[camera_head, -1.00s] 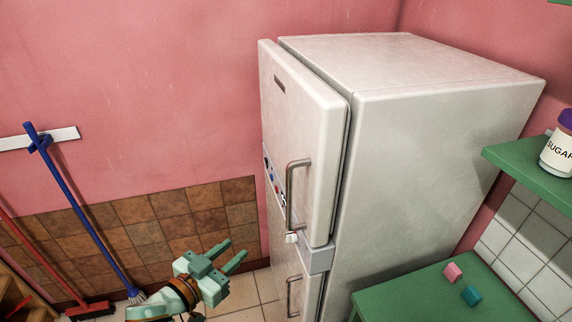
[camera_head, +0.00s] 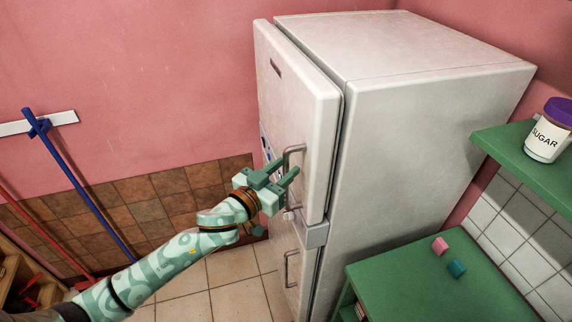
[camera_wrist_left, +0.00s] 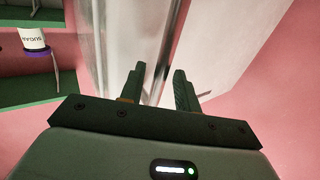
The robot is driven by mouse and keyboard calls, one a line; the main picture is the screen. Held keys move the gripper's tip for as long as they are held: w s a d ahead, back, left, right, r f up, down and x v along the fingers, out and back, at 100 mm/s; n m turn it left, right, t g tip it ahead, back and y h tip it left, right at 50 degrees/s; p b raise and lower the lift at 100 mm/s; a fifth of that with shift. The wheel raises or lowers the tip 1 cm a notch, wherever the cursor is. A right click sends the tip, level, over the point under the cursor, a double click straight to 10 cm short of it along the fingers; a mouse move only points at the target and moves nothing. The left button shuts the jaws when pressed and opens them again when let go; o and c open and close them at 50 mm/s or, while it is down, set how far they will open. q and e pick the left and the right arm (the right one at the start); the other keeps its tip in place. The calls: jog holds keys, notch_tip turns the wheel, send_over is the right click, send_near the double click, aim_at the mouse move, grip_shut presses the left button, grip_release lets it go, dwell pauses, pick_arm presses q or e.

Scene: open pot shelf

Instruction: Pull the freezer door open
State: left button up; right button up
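The freezer door (camera_head: 302,115) is the pale upper door of the fridge-freezer. It looks closed, with a dark seam along its right edge. Its metal bar handle (camera_head: 296,148) stands upright on the door's front, its lower part mostly hidden by my gripper. My left gripper (camera_head: 289,166) is at the handle, fingers pointing toward the door. In the left wrist view the fingers (camera_wrist_left: 158,72) are apart, with a metallic vertical bar showing between or just beyond them. I cannot tell whether they touch it. My right gripper is not in view.
The lower door has its own handle (camera_head: 290,268). A green counter (camera_head: 400,290) with a pink and a teal cube is at right, below a green shelf (camera_head: 520,150) holding a sugar jar (camera_head: 548,135). Brooms lean at left. The tiled floor (camera_head: 195,295) before the fridge is clear.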

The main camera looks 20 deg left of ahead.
pick_arm(q)
jog(key=shift+w+d, duration=0.25)
jog(key=shift+w, duration=0.4)
grip_shut()
